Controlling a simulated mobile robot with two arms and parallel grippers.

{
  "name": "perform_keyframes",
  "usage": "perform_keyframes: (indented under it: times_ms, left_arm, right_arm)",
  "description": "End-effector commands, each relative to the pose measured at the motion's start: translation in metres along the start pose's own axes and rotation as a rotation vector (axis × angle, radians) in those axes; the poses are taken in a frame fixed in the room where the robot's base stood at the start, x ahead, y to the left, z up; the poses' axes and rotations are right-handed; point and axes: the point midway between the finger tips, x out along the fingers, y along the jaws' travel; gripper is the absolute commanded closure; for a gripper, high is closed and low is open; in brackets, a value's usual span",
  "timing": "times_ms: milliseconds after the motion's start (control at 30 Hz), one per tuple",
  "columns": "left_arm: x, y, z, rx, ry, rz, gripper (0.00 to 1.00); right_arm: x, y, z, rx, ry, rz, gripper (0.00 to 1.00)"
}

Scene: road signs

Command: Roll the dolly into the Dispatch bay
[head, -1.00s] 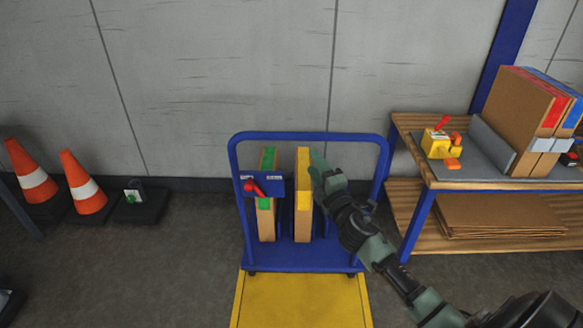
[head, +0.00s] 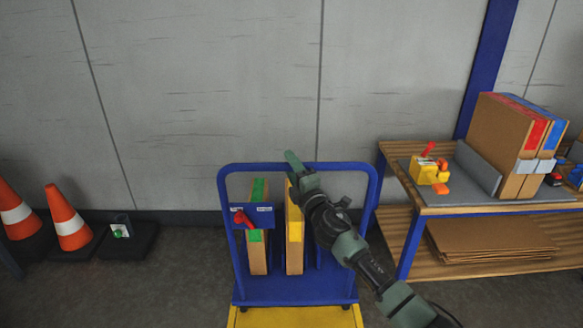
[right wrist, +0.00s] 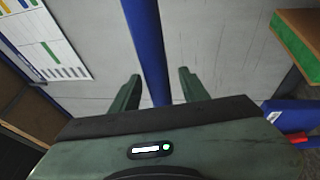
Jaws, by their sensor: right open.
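The dolly (head: 368,190) is a blue platform cart with an upright hoop handle, standing near the wall in the head view. It carries upright cartons, one with green tape (head: 257,255) and one with yellow tape (head: 294,255). A red lever (head: 243,218) sits on a blue plate on its handle. My right gripper (head: 292,164) is at the handle's top bar. In the right wrist view its fingers (right wrist: 158,88) are apart, with the blue handle bar (right wrist: 148,50) between them in the picture; contact is not clear. My left gripper is out of view. No Dispatch label is readable.
A yellow floor area (head: 290,318) lies in front of the dolly. A wooden workbench (head: 470,208) with cartons and a yellow tool stands close on the right. Orange cones (head: 68,220) stand left.

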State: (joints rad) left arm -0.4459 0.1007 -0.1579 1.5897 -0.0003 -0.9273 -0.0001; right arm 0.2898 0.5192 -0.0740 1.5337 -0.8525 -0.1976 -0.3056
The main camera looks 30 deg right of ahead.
Motion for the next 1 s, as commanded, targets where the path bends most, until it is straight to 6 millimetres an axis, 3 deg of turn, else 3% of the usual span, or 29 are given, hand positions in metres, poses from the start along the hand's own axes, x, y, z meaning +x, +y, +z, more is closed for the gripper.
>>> perform_keyframes:
  times_ms: [67, 100, 233, 267, 1000]
  left_arm:
    - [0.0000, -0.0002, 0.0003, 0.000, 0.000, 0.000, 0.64]
    - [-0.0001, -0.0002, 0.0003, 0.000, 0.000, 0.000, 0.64]
    - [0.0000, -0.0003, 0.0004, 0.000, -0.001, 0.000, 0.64]
    - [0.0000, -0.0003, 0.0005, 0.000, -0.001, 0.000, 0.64]
    - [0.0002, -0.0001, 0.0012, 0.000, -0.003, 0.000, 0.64]
  right_arm:
    - [-0.0002, -0.0002, -0.0002, 0.000, 0.000, 0.000, 0.55]
    - [-0.0003, -0.0003, -0.0002, 0.000, 0.000, 0.000, 0.61]
    - [-0.0004, -0.0004, -0.0001, 0.000, 0.000, -0.001, 0.97]
    - [-0.0004, -0.0004, -0.0001, 0.000, 0.000, -0.001, 1.00]
    - [-0.0008, -0.0014, -0.0003, 0.001, 0.000, -0.002, 1.00]
